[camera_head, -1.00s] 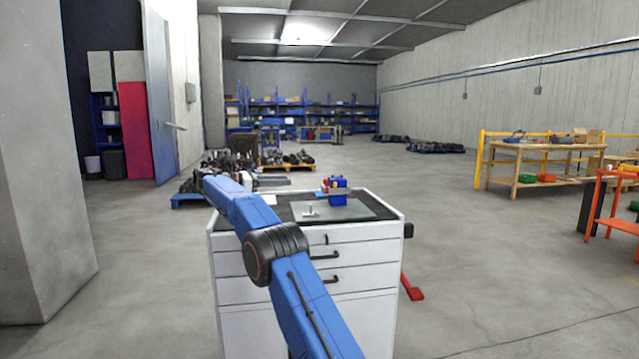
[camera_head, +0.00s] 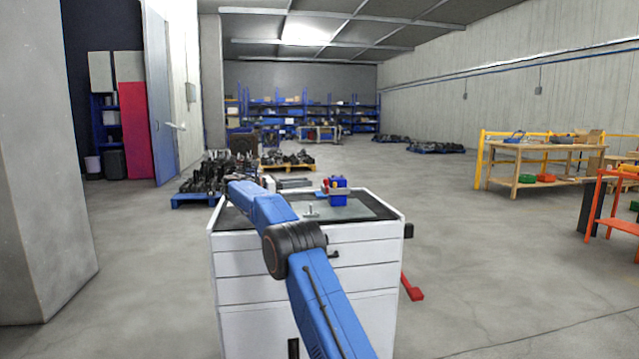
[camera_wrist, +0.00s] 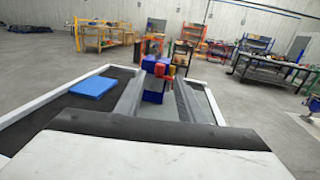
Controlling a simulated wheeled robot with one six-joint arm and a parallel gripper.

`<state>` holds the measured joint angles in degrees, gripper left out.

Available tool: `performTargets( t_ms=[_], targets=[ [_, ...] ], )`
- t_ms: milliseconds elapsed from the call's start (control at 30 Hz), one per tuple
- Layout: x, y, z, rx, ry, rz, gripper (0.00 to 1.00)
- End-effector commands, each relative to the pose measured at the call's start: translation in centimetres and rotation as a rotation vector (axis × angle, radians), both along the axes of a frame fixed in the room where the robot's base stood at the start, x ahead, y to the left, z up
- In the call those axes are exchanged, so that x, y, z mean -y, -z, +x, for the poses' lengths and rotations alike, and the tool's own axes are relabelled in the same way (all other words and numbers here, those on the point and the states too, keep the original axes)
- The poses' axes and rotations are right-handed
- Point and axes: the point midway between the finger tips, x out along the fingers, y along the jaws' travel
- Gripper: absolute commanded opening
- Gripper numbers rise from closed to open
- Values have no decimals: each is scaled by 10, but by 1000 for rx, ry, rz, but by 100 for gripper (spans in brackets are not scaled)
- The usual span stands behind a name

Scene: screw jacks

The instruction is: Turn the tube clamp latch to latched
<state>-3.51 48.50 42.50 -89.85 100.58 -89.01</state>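The tube clamp is a blue block with red parts (camera_head: 338,191) on top of the white cabinet. In the wrist view the clamp (camera_wrist: 156,82) shows ahead, between the two grey fingers, with its red parts uppermost. I cannot tell which small part is the latch or how it is turned. My gripper (camera_head: 309,183) is left of the clamp in the head view, pointing right towards it. In the wrist view my gripper (camera_wrist: 158,98) has its fingers spread apart, with nothing seen gripped. Whether a fingertip touches the clamp is unclear.
The white drawer cabinet (camera_head: 232,270) has a dark top with a raised rim. A grey plate (camera_head: 362,209) carries a small upright metal bolt (camera_head: 309,210) near my arm. A flat blue item (camera_wrist: 92,87) lies at the left in the wrist view.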

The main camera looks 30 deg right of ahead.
Motion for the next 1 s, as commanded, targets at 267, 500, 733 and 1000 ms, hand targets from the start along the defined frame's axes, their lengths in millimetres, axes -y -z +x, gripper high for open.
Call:
performTargets(
  t_ms=[267, 500, 733, 1000],
  targets=[
    [47, 0, -7, 1, 2, 1, 35],
    [69, 0, -9, 0, 1, 0, 35],
    [73, 0, -9, 0, 0, 1, 35],
    [73, 0, -9, 0, 0, 0, 4]
  ],
)
